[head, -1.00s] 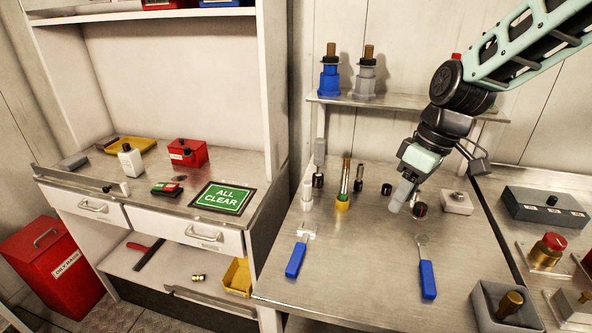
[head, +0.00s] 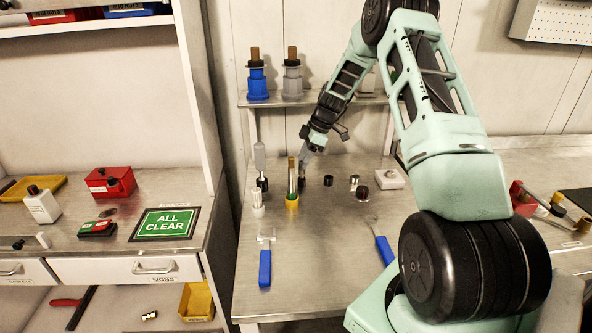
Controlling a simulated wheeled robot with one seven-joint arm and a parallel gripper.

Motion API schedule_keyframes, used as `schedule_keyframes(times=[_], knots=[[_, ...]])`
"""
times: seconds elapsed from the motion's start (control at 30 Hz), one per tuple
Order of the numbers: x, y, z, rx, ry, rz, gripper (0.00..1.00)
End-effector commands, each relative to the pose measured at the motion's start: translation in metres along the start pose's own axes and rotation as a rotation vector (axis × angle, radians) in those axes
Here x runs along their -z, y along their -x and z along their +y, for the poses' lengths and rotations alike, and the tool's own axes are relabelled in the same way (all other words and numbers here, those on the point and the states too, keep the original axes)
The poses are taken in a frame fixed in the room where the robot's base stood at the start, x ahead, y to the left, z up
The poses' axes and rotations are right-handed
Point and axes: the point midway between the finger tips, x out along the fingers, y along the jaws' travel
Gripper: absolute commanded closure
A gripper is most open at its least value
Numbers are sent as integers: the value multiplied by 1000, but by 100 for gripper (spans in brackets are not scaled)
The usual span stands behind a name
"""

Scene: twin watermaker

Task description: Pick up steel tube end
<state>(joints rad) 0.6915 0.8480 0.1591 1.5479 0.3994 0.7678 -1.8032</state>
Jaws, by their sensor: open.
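A slim upright shiny tube (head: 292,178) with a brownish top stands in a yellow and green base (head: 291,202) on the steel bench. A short, shiny and dark cylinder (head: 301,183) stands close behind it to the right. A small metallic cylinder (head: 354,182) stands further right. I cannot tell for sure which of these is the steel tube end. My gripper (head: 304,158) points down, open and empty, just above the short cylinder and right of the slim tube's top. Its fingertips are small, and I cannot tell whether they touch anything.
A white cylinder (head: 257,202) and a grey-topped piece (head: 260,160) stand left. A black cylinder (head: 328,180), a dark red knob (head: 362,193) and a white box (head: 390,178) stand right. Blue-handled tools (head: 265,267) lie in front. A shelf (head: 312,98) is behind.

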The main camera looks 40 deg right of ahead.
Motion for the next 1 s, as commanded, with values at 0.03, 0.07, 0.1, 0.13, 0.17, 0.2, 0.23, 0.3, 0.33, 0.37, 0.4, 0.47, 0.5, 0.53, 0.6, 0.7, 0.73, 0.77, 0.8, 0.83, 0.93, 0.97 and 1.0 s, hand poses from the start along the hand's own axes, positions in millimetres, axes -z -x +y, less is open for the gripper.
schedule_keyframes(times=[0.03,0.07,0.1,0.13,0.17,0.2,0.23,0.3,0.33,0.37,0.4,0.47,0.5,0.53,0.6,0.7,0.73,0.77,0.8,0.83,0.93,0.97,1.0], knots=[[1,-4,-1,4,0,0,55],[1,-7,-2,4,0,-1,55],[1,-12,-3,6,-1,-1,55],[1,-16,-3,6,-1,0,55],[1,-21,-3,6,-1,-1,55],[0,-27,-4,6,-2,-2,55],[0,-32,-4,4,-1,-1,55],[0,-41,-3,4,0,-1,55],[0,-44,-3,4,0,-1,55],[-1,-46,-3,3,-1,-1,55],[-1,-48,-3,2,-1,-1,55],[-1,-50,-3,1,-1,-1,55],[-1,-50,-3,0,-1,-1,55],[-1,-50,-3,0,-1,-1,55],[-1,-50,-3,0,-1,-1,55],[-1,-50,-3,0,-1,-1,71],[-1,-50,-3,0,-1,-1,80],[-1,-50,-3,0,-1,-1,88],[-1,-50,-3,1,0,-1,99],[-1,-50,-3,0,-1,-1,100],[-1,-50,-3,0,0,-1,100],[-1,-50,-3,0,0,-1,100],[-1,-50,-3,0,0,-1,100]])
